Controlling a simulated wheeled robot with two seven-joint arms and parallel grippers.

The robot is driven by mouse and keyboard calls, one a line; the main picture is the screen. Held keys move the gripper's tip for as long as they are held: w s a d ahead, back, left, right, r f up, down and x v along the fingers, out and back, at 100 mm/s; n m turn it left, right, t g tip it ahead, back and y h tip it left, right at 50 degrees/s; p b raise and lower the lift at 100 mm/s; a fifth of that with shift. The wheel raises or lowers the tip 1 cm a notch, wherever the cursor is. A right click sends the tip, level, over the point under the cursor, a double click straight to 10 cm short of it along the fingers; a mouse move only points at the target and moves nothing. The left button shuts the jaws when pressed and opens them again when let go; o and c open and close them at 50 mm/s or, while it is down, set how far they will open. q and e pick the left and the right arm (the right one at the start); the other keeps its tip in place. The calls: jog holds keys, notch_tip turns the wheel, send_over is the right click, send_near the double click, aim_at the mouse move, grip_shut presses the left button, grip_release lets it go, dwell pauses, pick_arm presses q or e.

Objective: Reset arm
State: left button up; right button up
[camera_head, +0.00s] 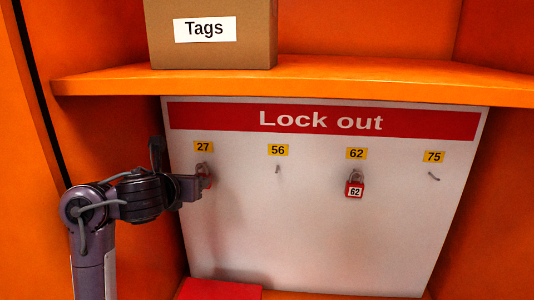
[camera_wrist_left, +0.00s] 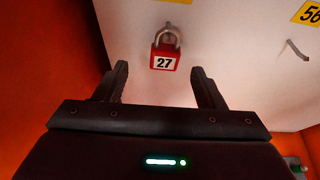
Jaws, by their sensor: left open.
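My left arm comes in from the left in the head view, and its gripper (camera_head: 198,186) is in front of the hook under label 27. In the left wrist view the gripper (camera_wrist_left: 159,78) is open, with its two fingers apart and nothing between them. The red padlock 27 (camera_wrist_left: 164,58) hangs upright by its shackle on the board, just beyond the fingertips. In the head view padlock 27 (camera_head: 206,180) is mostly hidden by the gripper. My right gripper is in neither view.
The white Lock out board (camera_head: 300,230) has labels 27, 56, 62 and 75. Red padlock 62 (camera_head: 354,189) hangs at 62; hooks 56 (camera_head: 278,169) and 75 (camera_head: 433,176) are bare. An orange shelf (camera_head: 350,76) above bears a Tags box (camera_head: 210,53). A red object (camera_head: 220,290) lies below.

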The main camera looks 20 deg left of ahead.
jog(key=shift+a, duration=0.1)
pick_arm(q)
jog(key=s+d+f+n+g, duration=0.1)
jog(key=s+d+f+n, duration=0.1)
jog(key=d+f+n, duration=0.3)
jog(key=s+d+f+n+g+h, duration=0.1)
jog(key=s+d+f+n+g, duration=0.15)
jog(key=f+n, duration=0.45)
jog(key=s+d+f+n+g, duration=0.1)
jog(key=s+d+f+n, duration=0.25)
jog(key=f, duration=0.35)
jog(key=s+d+f+n+g+h, duration=0.1)
jog(key=s+d+f+n+g, duration=0.25)
jog(key=s+f+n, duration=0.35)
jog(key=s+d+f+n+g+h, duration=0.15)
jog(key=s+d+f+n, duration=0.25)
jog(key=s+n, duration=0.5)
notch_tip(320, 180, down, 33)
jog(key=g+b, duration=0.2)
jog(key=b, duration=0.2)
jog(key=s+a+f+b, duration=0.2)
jog(key=s+f, duration=0.8)
jog(key=f, duration=0.1)
jog(key=s+a+f+b, duration=0.1)
jog(key=s+a+f, duration=0.1)
jog(key=s+f, duration=0.9)
jog(key=shift+f+m+g+b, duration=0.35)
jog(key=shift+b, duration=0.05)
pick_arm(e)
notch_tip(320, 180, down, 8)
